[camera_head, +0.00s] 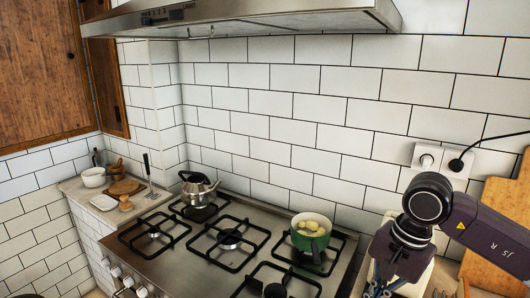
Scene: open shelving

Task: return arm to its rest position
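My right arm comes in from the right edge, with a black and grey joint and a dark link. My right gripper (380,285) points down at the bottom edge, beside the right end of the stove, in front of a pale board or block. Its fingertips are small and partly cut off, so its opening is unclear. I see nothing held in it. My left gripper is not in view.
A green pot (311,242) with yellowish food stands on the gas stove (185,248). A steel kettle (198,190) stands at the back left burner. Wooden boards (508,208) lean at the right. The range hood (250,17) hangs above. A counter (75,188) holds dishes.

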